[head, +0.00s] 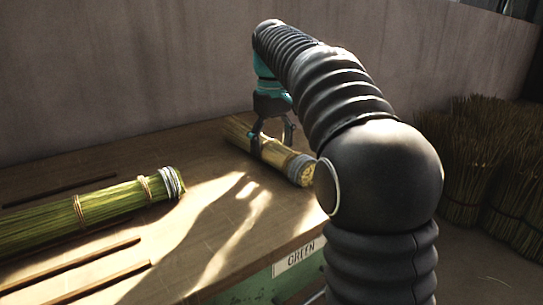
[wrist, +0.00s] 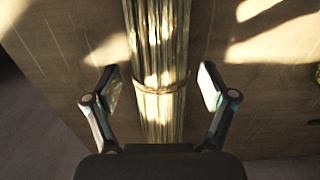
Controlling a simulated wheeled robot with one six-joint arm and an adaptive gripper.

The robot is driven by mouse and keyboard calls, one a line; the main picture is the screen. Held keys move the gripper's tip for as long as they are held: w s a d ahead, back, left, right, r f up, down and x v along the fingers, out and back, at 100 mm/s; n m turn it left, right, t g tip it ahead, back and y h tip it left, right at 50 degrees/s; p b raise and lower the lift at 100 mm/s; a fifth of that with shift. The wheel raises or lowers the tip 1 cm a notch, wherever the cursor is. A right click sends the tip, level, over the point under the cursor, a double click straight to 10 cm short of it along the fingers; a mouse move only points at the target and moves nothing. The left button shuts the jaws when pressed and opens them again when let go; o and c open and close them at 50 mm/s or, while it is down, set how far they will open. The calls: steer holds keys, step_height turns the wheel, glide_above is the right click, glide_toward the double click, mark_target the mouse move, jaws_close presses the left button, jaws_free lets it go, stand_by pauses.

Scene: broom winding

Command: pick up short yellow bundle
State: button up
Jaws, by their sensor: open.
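The short yellow bundle (head: 274,153) lies on the wooden table toward its right end, with a grey wrapped band and cut ends facing me. It also shows in the wrist view (wrist: 158,50), running up the middle of the picture with a thin tie around it. My gripper (head: 272,143) is over the bundle, pointing down, with a finger on either side. In the wrist view my gripper (wrist: 160,88) is open, its two pads standing apart from the bundle with a gap on both sides. Part of the bundle is hidden behind my fingers in the head view.
A longer green bundle (head: 110,206) with a grey band lies on the table (head: 150,150) at left. Thin wooden strips (head: 84,266) lie near it. A label reading GREEN (head: 299,258) is on the table's front. Several brushwood bundles (head: 475,150) stand on the floor at right. A wall is behind.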

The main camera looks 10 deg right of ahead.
steer(key=shift+f, duration=0.95)
steer(key=c, duration=1.4)
steer(key=shift+o, duration=0.2)
steer(key=shift+r, duration=0.55)
steer(key=r, duration=0.2)
steer(key=r+p, duration=0.1)
steer(key=shift+s+d+r, duration=0.15)
steer(key=shift+d+r, duration=0.1)
steer(key=shift+r, duration=0.05)
steer(key=s+d+r, duration=0.6)
steer(key=s+d, duration=0.1)
steer(key=d, duration=0.1)
steer(key=shift+d+r+p, duration=0.2)
steer(key=shift+d+p, duration=0.05)
steer(key=shift+p, duration=0.15)
